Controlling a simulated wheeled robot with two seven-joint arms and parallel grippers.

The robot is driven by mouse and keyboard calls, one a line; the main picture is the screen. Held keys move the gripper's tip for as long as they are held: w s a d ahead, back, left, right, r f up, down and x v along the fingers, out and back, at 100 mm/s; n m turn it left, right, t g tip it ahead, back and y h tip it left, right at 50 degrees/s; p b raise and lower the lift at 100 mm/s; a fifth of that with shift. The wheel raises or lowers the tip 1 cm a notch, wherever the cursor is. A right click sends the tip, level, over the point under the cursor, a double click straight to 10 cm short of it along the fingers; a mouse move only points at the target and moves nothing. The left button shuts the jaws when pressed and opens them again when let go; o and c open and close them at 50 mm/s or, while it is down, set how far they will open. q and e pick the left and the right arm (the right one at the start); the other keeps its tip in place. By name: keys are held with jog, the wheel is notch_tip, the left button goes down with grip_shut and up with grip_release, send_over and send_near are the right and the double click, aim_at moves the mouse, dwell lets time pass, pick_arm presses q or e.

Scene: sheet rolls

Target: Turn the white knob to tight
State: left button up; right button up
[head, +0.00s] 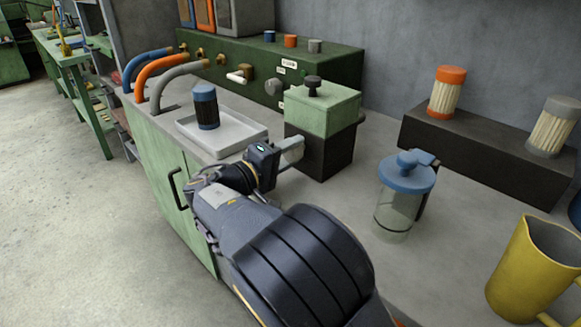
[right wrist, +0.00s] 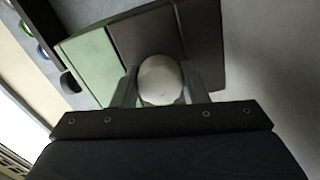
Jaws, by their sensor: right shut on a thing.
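The white knob (right wrist: 160,80) shows in the right wrist view as a pale round cap on the face of the box. In the head view my gripper hides it. The box has a green top (head: 322,103) and a dark lower body (head: 328,151), and stands on the counter. My right gripper (head: 297,148) is at the box's left side. In the right wrist view its two fingers (right wrist: 160,88) are on either side of the knob, shut on it. The knob's turn mark cannot be seen. My left gripper is not in view.
A grey tray (head: 245,133) with a dark blue-capped filter (head: 205,107) lies left of the box. A blue-lidded clear jar (head: 400,215) and a yellow jug (head: 530,270) stand to the right. A green panel (head: 345,65) with valves runs behind.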

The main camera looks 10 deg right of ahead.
jog(key=m+b, duration=0.3)
jog(key=b, duration=0.1)
jog(key=m+b, duration=0.4)
jog(key=b, duration=0.1)
jog(key=m+b, duration=0.4)
jog(key=b, duration=0.1)
jog(key=shift+f, duration=0.4)
jog(key=m+b, duration=0.2)
jog(key=shift+r+m, duration=0.2)
jog(key=shift+m, duration=0.1)
jog(key=shift+r+m, duration=0.1)
jog(key=shift+m, duration=1.8)
jog(key=o, duration=1)
jog(key=shift+c, duration=0.2)
jog(key=shift+a+r, duration=0.1)
